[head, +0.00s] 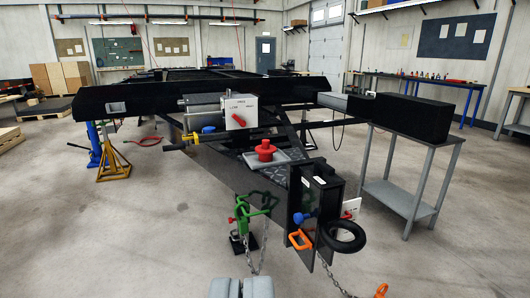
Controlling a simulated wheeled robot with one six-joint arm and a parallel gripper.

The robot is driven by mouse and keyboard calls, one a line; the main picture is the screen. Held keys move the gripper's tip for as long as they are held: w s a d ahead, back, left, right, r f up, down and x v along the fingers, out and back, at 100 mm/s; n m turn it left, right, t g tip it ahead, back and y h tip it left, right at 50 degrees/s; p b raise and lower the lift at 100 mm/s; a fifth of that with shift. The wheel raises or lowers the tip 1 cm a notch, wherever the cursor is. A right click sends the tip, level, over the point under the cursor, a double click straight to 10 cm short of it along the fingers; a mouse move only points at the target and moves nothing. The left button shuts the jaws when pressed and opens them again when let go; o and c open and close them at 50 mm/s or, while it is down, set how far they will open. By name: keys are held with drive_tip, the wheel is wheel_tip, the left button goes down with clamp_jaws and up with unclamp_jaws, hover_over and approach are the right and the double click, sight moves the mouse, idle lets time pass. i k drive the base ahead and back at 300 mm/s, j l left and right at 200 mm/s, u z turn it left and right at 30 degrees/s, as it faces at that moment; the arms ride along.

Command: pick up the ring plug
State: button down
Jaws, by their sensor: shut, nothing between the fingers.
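A red, stepped plug (264,150) with a wide round flange stands upright on a light grey plate (280,158) on the trailer's drawbar; it looks like the ring plug, though no label confirms this. A black ring (343,236) sits lower, at the front of the drawbar. My gripper (241,287) shows only as two grey fingertips at the bottom edge. It is shut and empty, nearer to me and well below the red plug in the picture, apart from everything.
A black upright bracket (317,203) with an orange loop (299,240) and hanging chains stands right of my gripper. A green clamp-like part (250,212) is just beyond it. A grey side table (410,199) holds a black box (412,119). Floor at the left front is clear.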

sight(266, 151)
drive_tip(key=i+l, duration=0.1)
drive_tip(key=i, duration=0.7)
drive_tip(key=i+l, duration=0.1)
drive_tip(key=i, duration=0.65)
drive_tip(key=i+l, duration=0.1)
drive_tip(key=i, duration=0.7)
